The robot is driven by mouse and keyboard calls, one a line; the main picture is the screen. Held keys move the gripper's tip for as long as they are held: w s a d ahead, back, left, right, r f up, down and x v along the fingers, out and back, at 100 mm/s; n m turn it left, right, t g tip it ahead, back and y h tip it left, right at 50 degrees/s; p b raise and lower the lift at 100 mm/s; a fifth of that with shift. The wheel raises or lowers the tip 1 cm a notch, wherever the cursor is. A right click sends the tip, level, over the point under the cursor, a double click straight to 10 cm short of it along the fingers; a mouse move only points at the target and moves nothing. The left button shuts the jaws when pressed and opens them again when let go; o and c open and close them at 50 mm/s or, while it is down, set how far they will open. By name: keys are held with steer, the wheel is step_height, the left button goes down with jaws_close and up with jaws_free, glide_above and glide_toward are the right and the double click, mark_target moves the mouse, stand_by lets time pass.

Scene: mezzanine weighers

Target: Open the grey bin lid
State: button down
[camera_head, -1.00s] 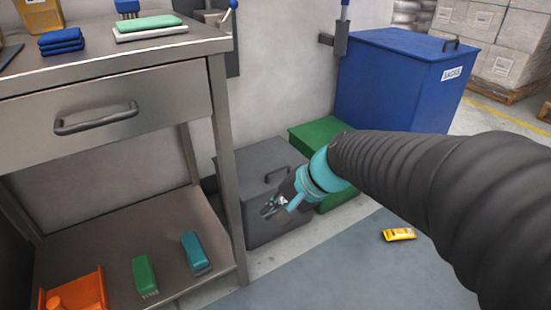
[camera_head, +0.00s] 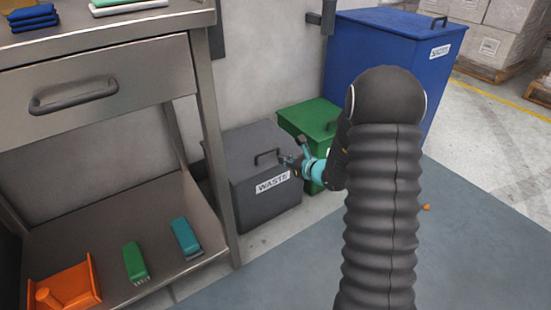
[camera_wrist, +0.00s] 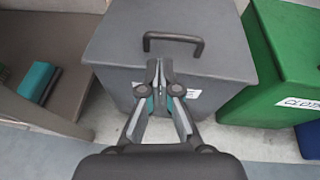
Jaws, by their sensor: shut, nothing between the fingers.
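The grey bin (camera_head: 262,205) stands on the floor right of the steel table, with a white "WASTE" label on its front. Its lid (camera_head: 240,145) lies flat and closed, with a dark bar handle (camera_head: 268,154) near the front edge. My gripper (camera_head: 288,160) is at the front right of the lid, close to the handle. In the wrist view, the handle (camera_wrist: 173,37) is just ahead of my gripper (camera_wrist: 160,62), whose fingers are together and empty. The fingers overlap the lid's front edge in that view; whether they touch it I cannot tell.
The green bin (camera_head: 312,119) stands right of the grey one, and the large blue bin (camera_head: 385,70) behind it. The steel table (camera_head: 205,120) is close on the left, with brushes and an orange dustpan (camera_head: 65,287) on its lower shelf.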

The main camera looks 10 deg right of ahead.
mark_target(276, 163)
steer(key=w+f, duration=0.2)
steer(key=w, duration=0.1)
steer(key=w+f+m+h, duration=0.1)
steer(key=w+f, duration=0.1)
steer(key=w, duration=0.1)
steer(key=w+a+f+m, duration=0.1)
steer(key=w+f, duration=0.1)
steer(key=w, duration=0.2)
steer(key=shift+f+t+b, duration=0.25)
steer(key=shift+t+b, duration=0.05)
steer(key=shift+b, duration=0.1)
